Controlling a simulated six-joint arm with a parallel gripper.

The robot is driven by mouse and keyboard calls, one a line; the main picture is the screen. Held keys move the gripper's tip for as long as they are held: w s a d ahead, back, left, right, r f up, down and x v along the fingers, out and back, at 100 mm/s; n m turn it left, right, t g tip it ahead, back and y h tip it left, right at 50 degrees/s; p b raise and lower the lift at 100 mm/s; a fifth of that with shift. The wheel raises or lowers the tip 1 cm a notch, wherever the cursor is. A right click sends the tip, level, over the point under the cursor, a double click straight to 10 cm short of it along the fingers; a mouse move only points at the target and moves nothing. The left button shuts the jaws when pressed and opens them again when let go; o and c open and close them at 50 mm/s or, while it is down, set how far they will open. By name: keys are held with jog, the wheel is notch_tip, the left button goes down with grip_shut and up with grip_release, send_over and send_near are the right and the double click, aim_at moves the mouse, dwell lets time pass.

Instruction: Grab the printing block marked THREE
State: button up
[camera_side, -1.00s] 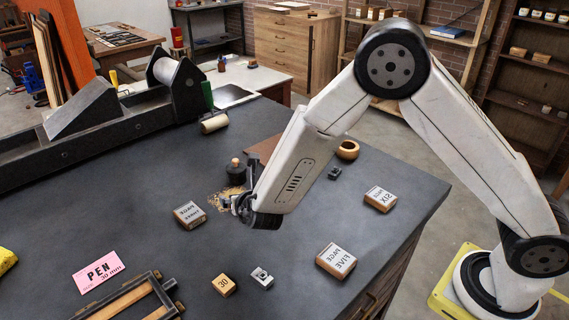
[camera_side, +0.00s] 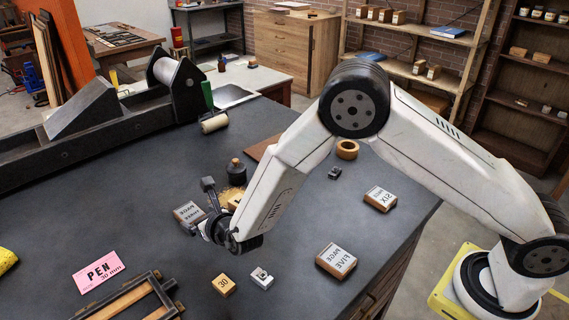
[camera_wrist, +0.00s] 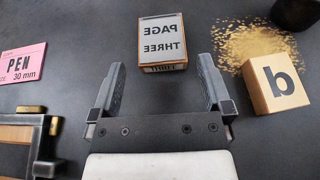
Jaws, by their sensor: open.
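The printing block marked THREE (camera_wrist: 162,42) lies on the dark bench top, its upper face reading PAGE THREE in mirrored letters. In the wrist view it is ahead of my gripper (camera_wrist: 163,88), roughly centred between the two fingers and apart from them. My gripper is open and empty. In the side view the block (camera_side: 186,212) is partly hidden by my gripper (camera_side: 207,207), which is low over the bench at its right.
A wooden block with a letter b (camera_wrist: 275,88) lies close to the right finger, beside sawdust (camera_wrist: 256,42). A pink PEN card (camera_side: 99,271) and a wooden frame (camera_side: 130,298) lie to the left and front. Blocks FIVE (camera_side: 337,260) and SIX (camera_side: 380,198) lie at right.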

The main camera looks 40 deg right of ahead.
aim_at(189, 212)
jog(key=shift+w+f, duration=0.15)
jog(key=shift+w, duration=0.2)
jog(key=shift+w, duration=0.1)
jog(key=shift+x, duration=2.55)
jog(key=shift+f, duration=0.1)
jog(key=c, duration=1.1)
jog(key=shift+r, duration=0.2)
jog(key=shift+r, duration=0.55)
jog(key=s+d+r, duration=0.1)
jog(key=s+r, duration=0.2)
jog(key=s, duration=0.1)
jog(key=s+d+r, duration=0.1)
jog(key=s+r, duration=0.3)
jog(key=s, duration=0.1)
jog(key=s+d+r, duration=0.2)
jog(key=s+r, duration=0.2)
jog(key=shift+s+r, duration=0.25)
